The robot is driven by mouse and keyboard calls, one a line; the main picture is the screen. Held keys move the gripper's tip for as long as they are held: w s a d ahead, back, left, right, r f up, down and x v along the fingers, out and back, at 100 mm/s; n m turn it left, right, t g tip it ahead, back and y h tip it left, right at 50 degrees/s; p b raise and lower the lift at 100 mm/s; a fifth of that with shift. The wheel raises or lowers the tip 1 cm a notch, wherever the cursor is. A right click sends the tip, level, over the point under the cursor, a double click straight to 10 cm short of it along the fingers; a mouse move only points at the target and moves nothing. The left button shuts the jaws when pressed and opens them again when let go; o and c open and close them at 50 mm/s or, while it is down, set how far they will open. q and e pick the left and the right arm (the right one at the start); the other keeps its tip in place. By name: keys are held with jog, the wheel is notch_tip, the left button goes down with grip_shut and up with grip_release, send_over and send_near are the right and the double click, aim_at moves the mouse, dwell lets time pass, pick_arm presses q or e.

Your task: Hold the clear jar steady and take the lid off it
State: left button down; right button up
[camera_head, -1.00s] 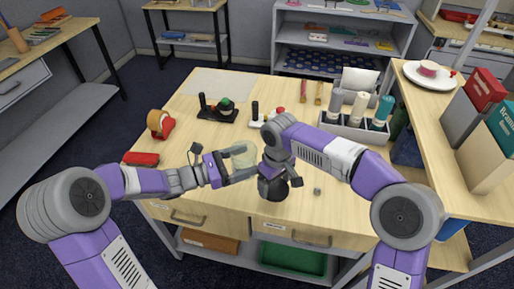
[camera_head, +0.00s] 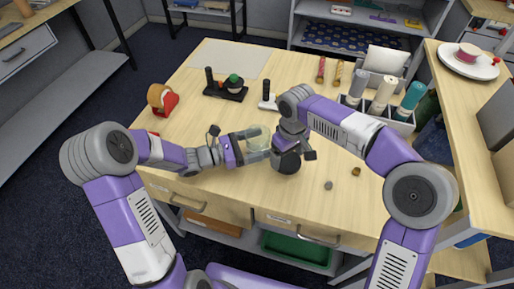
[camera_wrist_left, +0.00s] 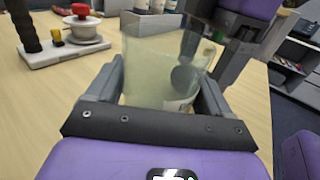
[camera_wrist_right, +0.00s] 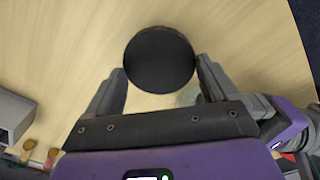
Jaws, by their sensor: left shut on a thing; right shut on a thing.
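The clear jar (camera_head: 257,138) is upright between the fingers of my left gripper (camera_head: 264,146), which is shut on it. In the left wrist view the jar (camera_wrist_left: 158,70) fills the space between the fingers, and its top looks open. My right gripper (camera_wrist_right: 160,85) is shut on the round dark lid (camera_wrist_right: 158,58). The lid also shows in the head view (camera_head: 289,163), just right of and nearer than the jar, and appears apart from it. A dark round shape shows through the jar's wall in the left wrist view.
A grey holder (camera_head: 378,116) with bottles stands at the right back. A tape dispenser (camera_head: 163,99) and a black-based device (camera_head: 227,88) stand at the left and back. Two small pieces, grey (camera_head: 328,185) and brown (camera_head: 356,171), lie at the front right.

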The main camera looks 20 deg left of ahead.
pick_arm(q)
jog(key=shift+f, duration=0.65)
jog(key=shift+f, duration=0.1)
grip_release()
